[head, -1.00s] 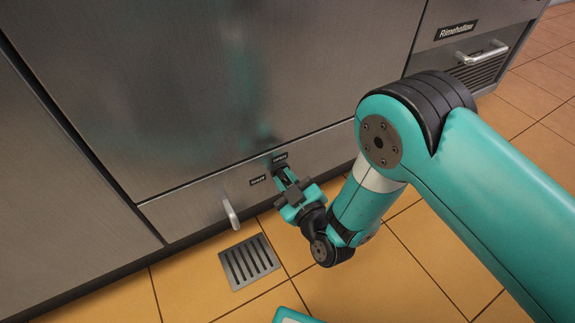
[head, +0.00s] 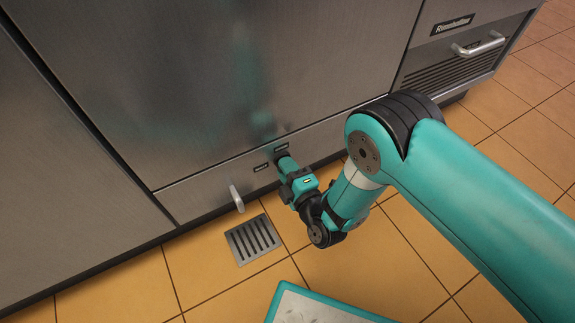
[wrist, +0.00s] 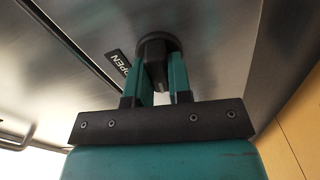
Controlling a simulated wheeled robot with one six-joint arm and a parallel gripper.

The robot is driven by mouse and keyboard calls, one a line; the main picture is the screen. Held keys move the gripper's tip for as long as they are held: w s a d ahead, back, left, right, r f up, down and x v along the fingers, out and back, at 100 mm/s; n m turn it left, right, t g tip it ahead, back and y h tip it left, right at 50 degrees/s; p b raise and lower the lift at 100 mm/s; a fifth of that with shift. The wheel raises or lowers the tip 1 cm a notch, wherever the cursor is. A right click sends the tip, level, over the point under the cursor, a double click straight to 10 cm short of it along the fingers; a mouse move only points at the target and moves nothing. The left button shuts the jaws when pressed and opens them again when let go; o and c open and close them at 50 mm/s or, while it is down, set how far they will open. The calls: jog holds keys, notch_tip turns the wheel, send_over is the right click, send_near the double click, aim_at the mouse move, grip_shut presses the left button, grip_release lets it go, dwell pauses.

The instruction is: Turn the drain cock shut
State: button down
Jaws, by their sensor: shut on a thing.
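The drain cock is a dark round-based knob (wrist: 153,72) on the lower steel panel, seen in the wrist view. My gripper (wrist: 161,80) has one teal finger on each side of it and is shut on it. In the head view my gripper (head: 286,167) reaches the panel beside two small black labels, and it hides the cock there. In the wrist view the label that reads OPEN (wrist: 118,62) is just left of the knob. The writing on the upper head-view label (head: 281,147) is too small to read.
A pale spout or handle (head: 237,198) sticks out of the panel left of my gripper. A floor drain grate (head: 254,240) lies below it. A drawer with a bar handle (head: 480,44) is at the upper right.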

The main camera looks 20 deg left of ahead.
jog(key=shift+f+n, duration=0.1)
jog(key=shift+n, duration=0.9)
jog(key=shift+s, duration=0.1)
jog(key=c, duration=1)
grip_release()
jog(key=shift+c, duration=0.2)
jog(key=p+v, duration=1.7)
jog(key=shift+d, duration=0.2)
jog(key=shift+s, duration=0.1)
